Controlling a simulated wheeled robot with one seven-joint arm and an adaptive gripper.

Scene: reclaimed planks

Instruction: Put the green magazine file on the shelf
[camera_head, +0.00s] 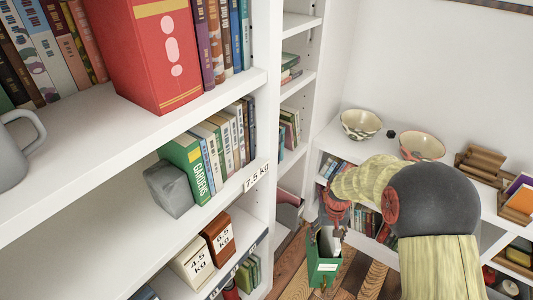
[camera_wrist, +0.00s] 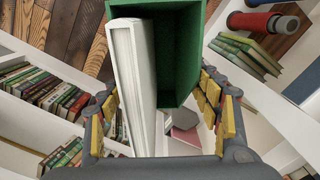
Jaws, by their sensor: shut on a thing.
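The green magazine file (camera_head: 322,270) hangs below my gripper (camera_head: 334,212) over the plank floor in the head view, roughly upright, with something pale inside. In the wrist view the green file (camera_wrist: 182,50) fills the middle and holds a thick white book or paper block (camera_wrist: 136,80). My gripper's padded fingers (camera_wrist: 160,112) lie on both sides of it, shut on it. The white shelf unit (camera_head: 95,150) fills the left of the head view. A low white shelf (camera_head: 318,136) stands at the back right.
The left unit holds a red box (camera_head: 158,55), a grey mug (camera_head: 18,150), a grey block (camera_head: 168,190), books and weight-marked boxes (camera_head: 195,264). Two bowls (camera_head: 361,124) (camera_head: 422,146) and a brown wooden rack (camera_head: 481,163) stand on the low shelf. Bare board shows left of the grey block.

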